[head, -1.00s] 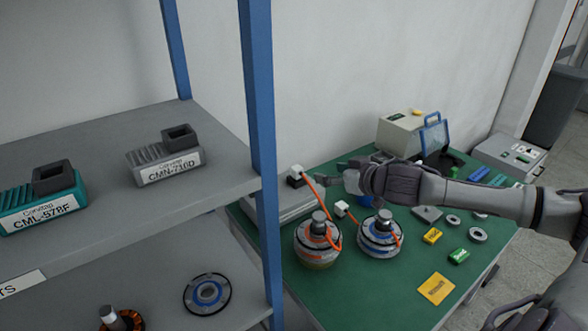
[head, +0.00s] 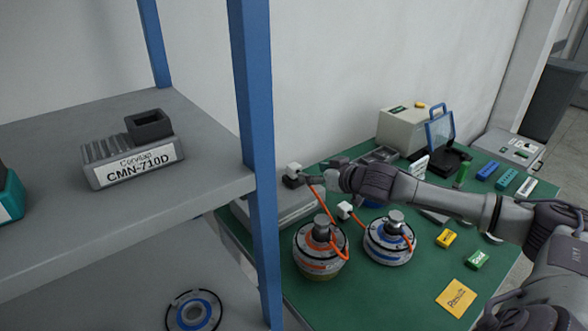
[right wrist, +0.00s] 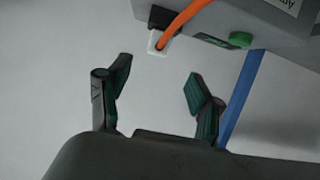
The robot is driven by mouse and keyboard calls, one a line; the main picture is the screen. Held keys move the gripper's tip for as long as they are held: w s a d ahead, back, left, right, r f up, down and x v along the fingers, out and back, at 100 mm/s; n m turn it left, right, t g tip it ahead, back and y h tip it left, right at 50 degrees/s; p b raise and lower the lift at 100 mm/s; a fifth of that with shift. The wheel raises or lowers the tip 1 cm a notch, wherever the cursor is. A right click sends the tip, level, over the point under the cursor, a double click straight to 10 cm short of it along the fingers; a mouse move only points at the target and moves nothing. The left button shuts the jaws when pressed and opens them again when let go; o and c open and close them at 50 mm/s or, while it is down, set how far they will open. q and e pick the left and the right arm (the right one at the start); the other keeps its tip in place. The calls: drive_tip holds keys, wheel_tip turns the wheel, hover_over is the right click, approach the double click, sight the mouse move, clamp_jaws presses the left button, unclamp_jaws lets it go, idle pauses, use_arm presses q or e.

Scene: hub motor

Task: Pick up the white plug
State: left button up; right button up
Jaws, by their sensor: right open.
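A white plug (head: 294,168) with an orange cable sits at a dark socket on the grey box (head: 283,203) near the wall. It also shows in the right wrist view (right wrist: 157,40), at the black socket, with the cable running up from it. A second white plug (head: 345,210) is on an orange cable near the two motors. My right gripper (head: 318,181) is just right of the first plug. In the right wrist view its two fingers (right wrist: 158,73) are spread and empty, with the plug beyond the gap, apart from them. My left gripper does not show.
An orange-marked motor (head: 321,262) and a blue-marked motor (head: 388,245) stand on the green table (head: 400,295). A blue shelf post (head: 255,130) rises left of the grey box. A green button (right wrist: 240,39) is beside the socket. Small coloured blocks lie at the right.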

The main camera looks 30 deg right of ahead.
sight(297, 167)
drive_tip(key=x, duration=0.5)
drive_tip(key=shift+d+p, duration=0.1)
drive_tip(key=shift+p, duration=0.25)
drive_tip(key=p+x, duration=0.1)
drive_tip(key=x, duration=0.3)
drive_tip(key=shift+w+d, duration=0.1)
drive_tip(key=shift+w, duration=0.35)
drive_tip(key=shift+w+f, duration=0.25)
drive_tip(key=shift+w, duration=0.05)
drive_tip(key=shift+s, duration=0.1)
drive_tip(key=shift+c, duration=0.2)
drive_tip(key=c, duration=1)
clamp_jaws()
drive_tip(key=shift+r, duration=0.15)
